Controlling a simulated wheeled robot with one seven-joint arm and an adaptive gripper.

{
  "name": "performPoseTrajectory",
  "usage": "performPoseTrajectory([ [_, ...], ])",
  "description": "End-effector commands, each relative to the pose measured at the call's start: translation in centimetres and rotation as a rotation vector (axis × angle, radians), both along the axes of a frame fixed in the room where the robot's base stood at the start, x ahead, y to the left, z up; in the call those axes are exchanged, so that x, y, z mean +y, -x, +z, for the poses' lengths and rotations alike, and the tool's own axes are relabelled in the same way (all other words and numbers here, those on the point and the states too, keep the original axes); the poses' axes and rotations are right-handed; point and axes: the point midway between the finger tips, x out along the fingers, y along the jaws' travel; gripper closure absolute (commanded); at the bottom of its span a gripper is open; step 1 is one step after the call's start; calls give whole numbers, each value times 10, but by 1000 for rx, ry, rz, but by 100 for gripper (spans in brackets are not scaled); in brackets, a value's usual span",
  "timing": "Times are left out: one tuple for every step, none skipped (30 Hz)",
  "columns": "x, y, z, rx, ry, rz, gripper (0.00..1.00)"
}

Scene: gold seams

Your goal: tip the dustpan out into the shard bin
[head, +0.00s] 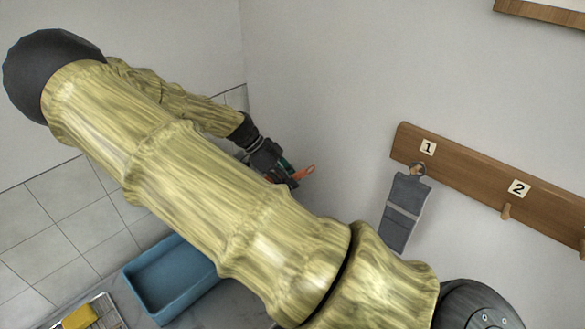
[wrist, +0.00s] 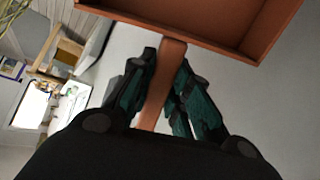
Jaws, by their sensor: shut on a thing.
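The orange-brown dustpan fills the top of the wrist view (wrist: 205,18), with a rim around its flat face. Its handle (wrist: 158,95) runs down between the dark green fingers of my gripper (wrist: 167,62), which is shut on it. In the head view my gripper (head: 278,168) is above the counter near the wall corner, and a small orange part of the dustpan (head: 303,173) shows beside it. I see no shards on the visible part of the pan. No bin marked for shards is identifiable; a blue open tub (head: 150,301) stands below, partly hidden by my arm.
A wooden peg rail (head: 465,184) numbered 1 and 2 is on the right wall, with a grey flat item (head: 405,212) hanging from peg 1. A yellow sponge (head: 79,316) sits on a wire rack at lower left. My arm hides much of the counter.

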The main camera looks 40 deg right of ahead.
Motion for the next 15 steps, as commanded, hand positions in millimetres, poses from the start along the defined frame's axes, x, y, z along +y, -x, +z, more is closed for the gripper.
performPoseTrajectory([
  [2, -3, 2, 13, 12, 3, 100],
  [2, -4, 3, 23, 18, 3, 100],
  [3, -5, 5, 35, 27, 3, 100],
  [4, -6, 6, 43, 33, 3, 100],
  [5, -7, 8, 51, 39, 3, 100],
  [6, -9, 9, 61, 46, 3, 100],
  [7, -10, 10, 69, 51, 3, 100],
  [8, -11, 11, 79, 57, 3, 100],
  [9, -13, 11, 89, 63, 2, 100],
  [10, -14, 13, 97, 69, 3, 100],
  [11, -16, 14, 105, 76, 2, 100],
  [12, -17, 15, 115, 84, 3, 100],
  [13, -19, 16, 123, 89, 2, 100],
  [14, -20, 17, 132, 94, 2, 100],
  [15, -21, 18, 141, 101, 2, 100],
])
